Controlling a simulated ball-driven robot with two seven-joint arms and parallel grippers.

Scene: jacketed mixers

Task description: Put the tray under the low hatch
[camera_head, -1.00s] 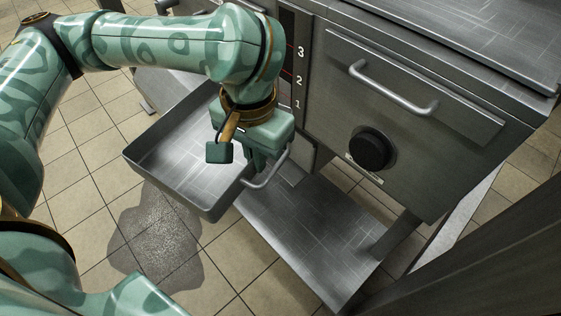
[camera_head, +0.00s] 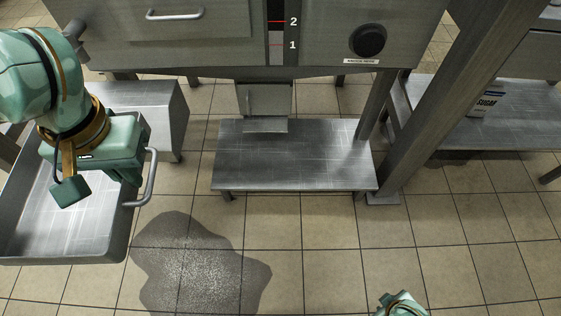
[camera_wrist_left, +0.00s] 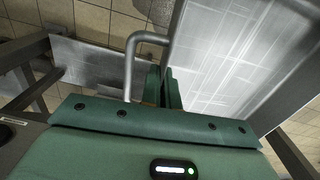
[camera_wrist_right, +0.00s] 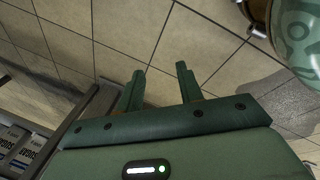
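The grey metal tray (camera_head: 70,248), with a bar handle (camera_head: 152,178) on its right side, hangs level at the left of the head view. My left gripper (camera_head: 130,177) is shut on the tray's wall beside the handle; the left wrist view shows the fingers (camera_wrist_left: 163,90) close together there. The low hatch (camera_head: 265,99) sits below the mixer's body, with a lip sticking out at its bottom. It is above a low metal stand (camera_head: 295,160) that is bare. The tray is left of the stand and apart from it. My right gripper (camera_wrist_right: 160,85) is open and empty above the floor.
A dark wet puddle (camera_head: 200,265) lies on the tiles before the stand. A slanting metal post (camera_head: 425,110) stands right of it. A grey metal block (camera_head: 150,115) stands left of the stand. Floor in front is open.

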